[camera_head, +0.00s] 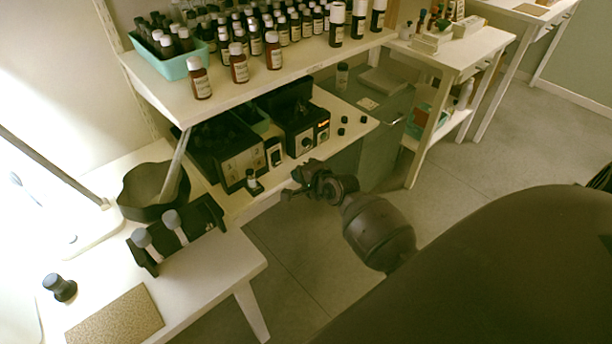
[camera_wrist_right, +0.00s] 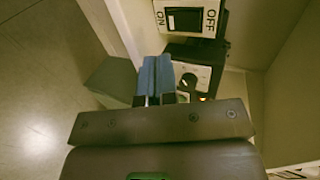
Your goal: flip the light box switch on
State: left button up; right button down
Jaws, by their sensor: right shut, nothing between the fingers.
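In the right wrist view a switch plate (camera_wrist_right: 190,17) shows at the top, cut by the frame edge. It is white, with a black rocker (camera_wrist_right: 184,20) between the words ON and OFF. Which side of the rocker is pressed in cannot be told. My right gripper (camera_wrist_right: 155,62) is shut and empty, its blue fingers below the plate in the picture and apart from it. In the head view my right gripper (camera_head: 292,189) is in front of the lower shelf edge. My left gripper is not in view.
A dark device with a dial and orange lamp (camera_wrist_right: 193,79) stands beside the fingers in the wrist view. Amber bottles (camera_head: 239,64) fill the upper shelf. Floor (camera_head: 300,250) is open below.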

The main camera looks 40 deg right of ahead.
aim_at(278, 163)
jog(key=b+x, duration=0.1)
jog(key=x, duration=0.4)
jog(key=shift+w, duration=0.3)
jog(key=shift+w+a+b, duration=0.1)
jog(key=shift+w+b, duration=0.2)
jog(key=shift+w, duration=0.6)
jog(key=shift+r, duration=0.1)
jog(key=shift+f+b, duration=0.25)
jog(key=shift+b, duration=0.05)
jog(key=shift+w+f+t+b, duration=0.15)
jog(key=shift+f+t+b, duration=0.15)
jog(key=shift+t+b, duration=0.1)
jog(key=shift+w+r, duration=0.1)
jog(key=shift+r, duration=0.35)
jog(key=shift+r+p, duration=0.15)
jog(key=shift+p, duration=0.2)
